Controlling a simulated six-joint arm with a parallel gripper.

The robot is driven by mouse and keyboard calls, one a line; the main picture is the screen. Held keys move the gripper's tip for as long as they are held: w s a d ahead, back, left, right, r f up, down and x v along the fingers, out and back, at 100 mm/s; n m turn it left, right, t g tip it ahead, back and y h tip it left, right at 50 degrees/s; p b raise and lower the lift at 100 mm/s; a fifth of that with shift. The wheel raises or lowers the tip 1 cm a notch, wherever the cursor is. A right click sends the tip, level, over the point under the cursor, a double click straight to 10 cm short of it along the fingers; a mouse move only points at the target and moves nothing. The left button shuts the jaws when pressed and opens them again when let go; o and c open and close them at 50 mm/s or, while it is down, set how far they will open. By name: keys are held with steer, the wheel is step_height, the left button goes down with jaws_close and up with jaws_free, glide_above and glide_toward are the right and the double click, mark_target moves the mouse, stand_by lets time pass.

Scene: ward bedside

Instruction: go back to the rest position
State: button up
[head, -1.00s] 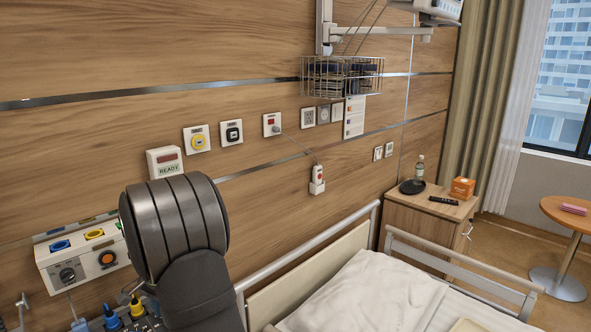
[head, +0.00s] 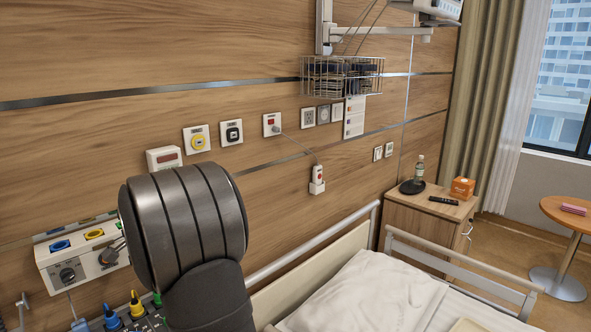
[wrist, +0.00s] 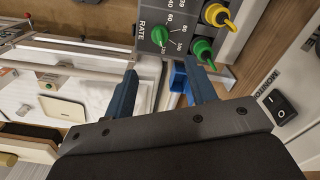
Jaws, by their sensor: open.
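My gripper (wrist: 162,82) is open in the wrist view, with its two blue-grey fingers apart. No object is clearly held between them. A blue part (wrist: 178,77) shows behind the gap, close to the right finger; I cannot tell how far beyond it lies. The dark panel with the RATE dial (wrist: 159,37) is just above the fingertips. A green plug (wrist: 203,50) and a yellow plug (wrist: 217,16) are at its right. In the head view my large dark arm link fills the lower left and hides most of my gripper.
A wall unit with coloured sockets (head: 55,262) is left of my arm. A small wall box (head: 163,158) is just above it, partly covered. The bed (head: 365,290) and bedside cabinet (head: 410,218) stand to the right. A MONITOR switch (wrist: 280,106) is right of my gripper.

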step_height(320, 180, up, 6)
steer(key=f, duration=0.1)
step_height(320, 180, down, 17)
steer(key=shift+f, duration=0.1)
steer(key=shift+r+n, duration=0.3)
steer(key=shift+n, duration=0.6)
steer(key=n, duration=1.1)
steer(key=shift+n, duration=0.4)
steer(key=n, duration=0.4)
steer(key=shift+c, duration=0.3)
stand_by(2.3)
